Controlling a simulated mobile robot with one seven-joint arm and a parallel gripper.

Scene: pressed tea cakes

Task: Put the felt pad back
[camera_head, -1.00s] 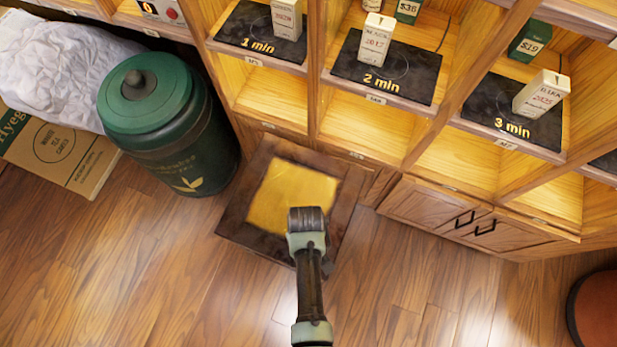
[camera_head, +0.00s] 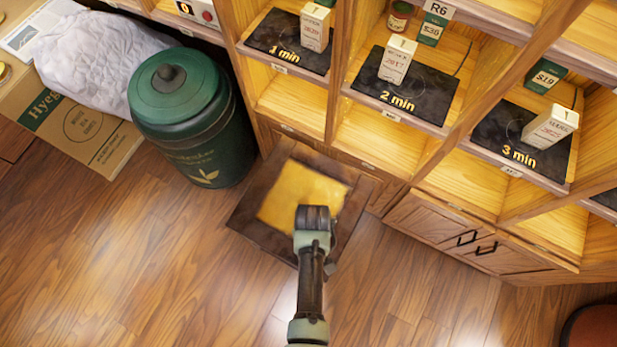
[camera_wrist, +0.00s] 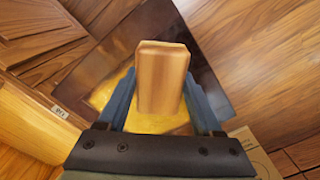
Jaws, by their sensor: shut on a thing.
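My gripper (camera_wrist: 163,95) is shut on a tan-brown, wood-grained block (camera_wrist: 160,75), held between its two blue-grey fingers. In the head view my wrist, seen from above, hides the fingers and the block. Below is a low dark square stand (camera_head: 248,213) with a yellow-gold square (camera_head: 295,190) on its top. The wrist view shows the same stand (camera_wrist: 205,70) behind the block. I cannot tell the gap between block and stand. I see nothing that is plainly a felt pad; I cannot tell whether the block or the yellow square is it.
A green lidded canister (camera_head: 195,130) stands left of the stand. A cardboard box (camera_head: 85,135) with white cloth (camera_head: 100,55) is further left. Wooden shelves (camera_head: 380,145) with dark mats (camera_head: 420,95) and small boxes line the back. The wooden floor in front is clear.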

